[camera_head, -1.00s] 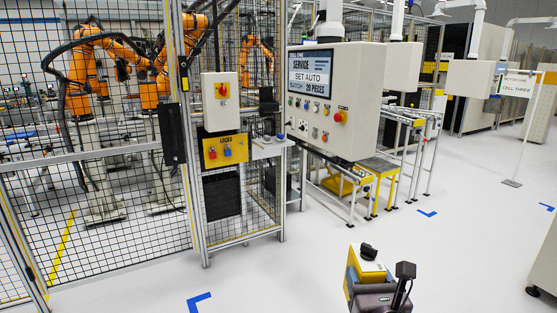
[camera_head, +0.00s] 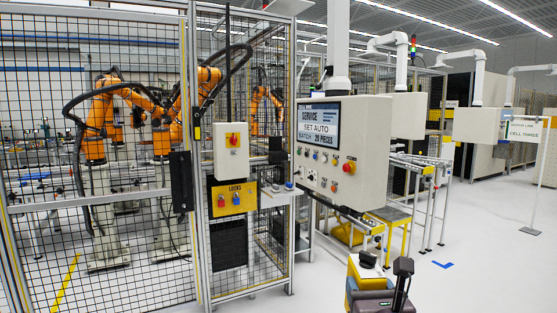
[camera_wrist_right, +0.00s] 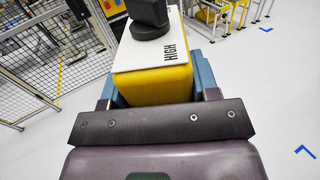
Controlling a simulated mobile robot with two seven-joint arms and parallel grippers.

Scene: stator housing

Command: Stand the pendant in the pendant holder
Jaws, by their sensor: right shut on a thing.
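The pendant (camera_head: 366,272) is a yellow box with a black knob on top, at the bottom of the head view. In the right wrist view the pendant (camera_wrist_right: 158,85) shows a white face marked HIGH and a black knob. My right gripper (camera_head: 370,292) is shut on it, with blue-grey fingers along both sides, and holds it up clear of the fence and console. I cannot make out a pendant holder for certain; a small grey ledge (camera_head: 278,197) sits beside the yellow lock panel. My left gripper is out of view.
A wire fence (camera_head: 95,235) with orange robots behind it stands at left. A yellow lock panel (camera_head: 231,199) and a switch box (camera_head: 231,150) are on its post. A large control console (camera_head: 365,140) hangs ahead. Conveyor frames (camera_head: 430,190) stand behind it.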

